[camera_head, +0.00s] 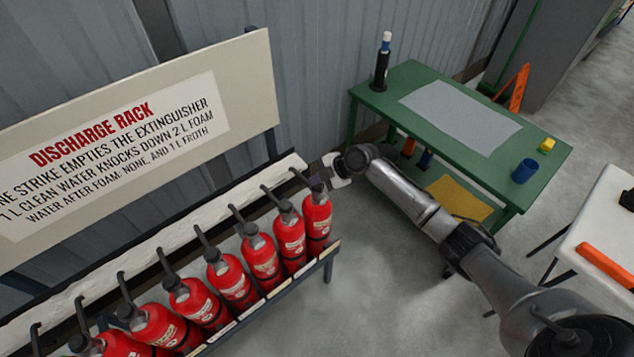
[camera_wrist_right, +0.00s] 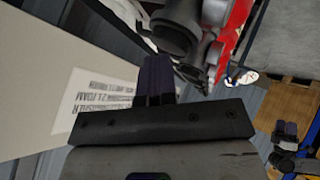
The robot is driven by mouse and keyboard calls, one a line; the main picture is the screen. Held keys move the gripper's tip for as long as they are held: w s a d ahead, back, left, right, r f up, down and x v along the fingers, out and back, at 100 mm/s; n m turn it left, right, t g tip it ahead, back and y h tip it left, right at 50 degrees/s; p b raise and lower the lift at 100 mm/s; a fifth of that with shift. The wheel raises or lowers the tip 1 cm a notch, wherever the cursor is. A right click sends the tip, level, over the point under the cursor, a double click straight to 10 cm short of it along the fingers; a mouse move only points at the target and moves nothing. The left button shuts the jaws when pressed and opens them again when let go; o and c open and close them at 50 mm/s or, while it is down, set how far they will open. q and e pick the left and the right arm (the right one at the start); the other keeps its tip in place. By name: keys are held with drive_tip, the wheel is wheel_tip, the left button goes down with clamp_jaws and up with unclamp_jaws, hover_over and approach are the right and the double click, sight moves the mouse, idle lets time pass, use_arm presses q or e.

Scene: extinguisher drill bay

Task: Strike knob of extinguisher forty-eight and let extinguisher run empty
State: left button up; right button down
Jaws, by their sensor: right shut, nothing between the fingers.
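Several red extinguishers with black tops stand in a slanted row in the rack (camera_head: 333,247). Their number labels are too small to read, so I cannot tell which is forty-eight. The rightmost extinguisher (camera_head: 317,220) stands at the rack's right end. My right gripper (camera_head: 328,174) is at that extinguisher's black top, shut and empty; I cannot tell whether it touches. In the right wrist view, its dark fingers (camera_wrist_right: 157,78) are together, just below a black extinguisher top (camera_wrist_right: 180,30) with red bodies (camera_wrist_right: 237,25) beyond. My left gripper is out of view.
A cream sign board (camera_head: 240,75) reading "Discharge rack" stands behind the row. A green table (camera_head: 385,100) with a grey mat, a blue cup (camera_head: 524,171) and a dark bottle (camera_head: 381,65) stands at the back right. A white table (camera_head: 610,215) is at the right edge.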

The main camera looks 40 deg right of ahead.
drive_tip(key=shift+r, duration=0.2)
drive_tip(key=shift+r+p, duration=2.1)
drive_tip(key=shift+r, duration=0.85)
